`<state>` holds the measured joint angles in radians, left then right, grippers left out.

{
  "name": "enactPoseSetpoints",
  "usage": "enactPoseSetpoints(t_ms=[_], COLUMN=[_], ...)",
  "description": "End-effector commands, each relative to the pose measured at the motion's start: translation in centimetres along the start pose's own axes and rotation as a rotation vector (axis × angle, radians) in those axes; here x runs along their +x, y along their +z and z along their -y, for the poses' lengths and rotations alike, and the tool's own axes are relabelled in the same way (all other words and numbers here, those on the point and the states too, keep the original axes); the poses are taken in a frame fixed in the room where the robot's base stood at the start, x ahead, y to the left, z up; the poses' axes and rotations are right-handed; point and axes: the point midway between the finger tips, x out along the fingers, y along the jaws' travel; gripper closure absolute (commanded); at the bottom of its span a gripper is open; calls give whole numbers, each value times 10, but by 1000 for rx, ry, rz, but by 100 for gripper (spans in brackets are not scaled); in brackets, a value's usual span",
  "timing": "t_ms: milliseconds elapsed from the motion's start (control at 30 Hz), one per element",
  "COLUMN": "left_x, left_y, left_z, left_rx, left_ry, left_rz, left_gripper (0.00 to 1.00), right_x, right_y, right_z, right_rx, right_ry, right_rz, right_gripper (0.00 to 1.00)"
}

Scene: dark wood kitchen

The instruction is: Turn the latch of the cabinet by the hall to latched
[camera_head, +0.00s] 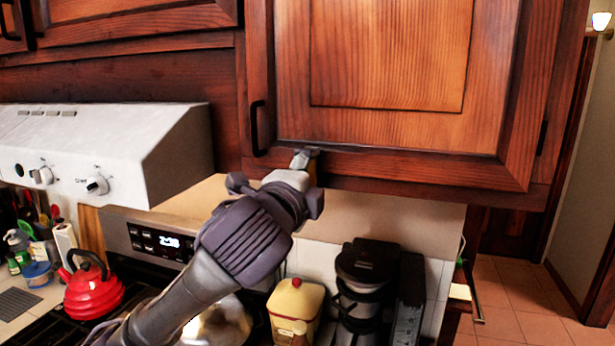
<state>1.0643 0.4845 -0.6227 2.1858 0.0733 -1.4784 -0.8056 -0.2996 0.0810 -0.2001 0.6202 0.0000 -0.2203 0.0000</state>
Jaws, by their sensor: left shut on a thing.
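The cabinet by the hall (400,55) is a wood wall cabinet at upper centre right, with its door shut. A black bar handle (257,128) is on the left side of its door. My left gripper (304,160) reaches up from below to the bottom edge of the door, right of the handle. It is shut on the latch there. The fingers cover most of the latch, so I cannot tell which way it is turned. My right gripper is not in view.
A white range hood (110,145) is left of the cabinet. Below are a red kettle (92,290), a yellow canister (295,308) and a black coffee maker (368,280). The hall floor (510,290) is open at the right.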

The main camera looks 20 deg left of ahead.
Motion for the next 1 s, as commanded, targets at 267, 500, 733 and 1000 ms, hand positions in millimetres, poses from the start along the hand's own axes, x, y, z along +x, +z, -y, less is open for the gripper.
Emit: enactPoseSetpoints(t_ms=[267,500,733,1000], left_x=[0,0,0,-1], left_y=[0,0,0,0], left_z=[1,2,1,1], left_rx=[21,21,20,19], left_ry=[-3,-4,-3,-2], left_rz=[2,2,1,0], left_gripper=[66,66,6,6], right_x=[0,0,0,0], right_y=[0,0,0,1], right_z=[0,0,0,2], right_rx=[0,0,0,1], right_ry=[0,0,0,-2], right_rz=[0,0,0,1], right_gripper=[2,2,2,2])
